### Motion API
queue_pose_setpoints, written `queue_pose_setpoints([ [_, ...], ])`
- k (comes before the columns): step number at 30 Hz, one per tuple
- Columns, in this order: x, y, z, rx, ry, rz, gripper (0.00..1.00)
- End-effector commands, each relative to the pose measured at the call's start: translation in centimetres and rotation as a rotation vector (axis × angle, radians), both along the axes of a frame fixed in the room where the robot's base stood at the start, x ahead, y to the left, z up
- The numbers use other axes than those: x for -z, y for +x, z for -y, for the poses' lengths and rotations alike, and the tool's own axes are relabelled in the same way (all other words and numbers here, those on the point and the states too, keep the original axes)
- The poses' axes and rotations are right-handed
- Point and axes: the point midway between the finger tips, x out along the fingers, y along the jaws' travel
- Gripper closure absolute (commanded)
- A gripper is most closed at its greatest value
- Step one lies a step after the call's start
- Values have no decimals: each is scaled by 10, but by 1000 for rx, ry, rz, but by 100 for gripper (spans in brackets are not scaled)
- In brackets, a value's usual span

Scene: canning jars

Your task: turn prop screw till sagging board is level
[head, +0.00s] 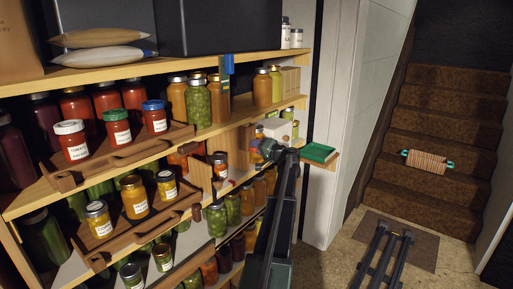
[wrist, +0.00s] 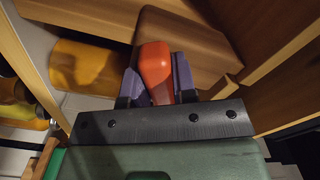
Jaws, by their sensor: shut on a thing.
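My gripper (wrist: 156,82) is shut on an orange-red handle (wrist: 153,60), its purple-grey pads pressed to both sides. The handle appears to be part of the prop screw; its thread is not visible. A wooden block (wrist: 185,40) is right behind the handle in the wrist view. In the head view my arm reaches to the shelves and its end (head: 268,150) hides the handle. The middle shelf board (head: 40,197) and the top board (head: 110,72) run along the rack. I cannot tell which board sags or how level it is.
Tomato jars (head: 117,127) stand in a wooden tray (head: 130,151) on the middle shelf, with more jars in a lower tray (head: 150,217). Stairs (head: 440,110) rise at the right.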

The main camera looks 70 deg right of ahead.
Motion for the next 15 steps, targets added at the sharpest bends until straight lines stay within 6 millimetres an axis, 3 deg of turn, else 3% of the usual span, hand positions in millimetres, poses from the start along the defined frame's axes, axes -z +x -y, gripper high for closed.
queue_pose_setpoints([
  [15,-1,0,0,0,464,142,98],
])
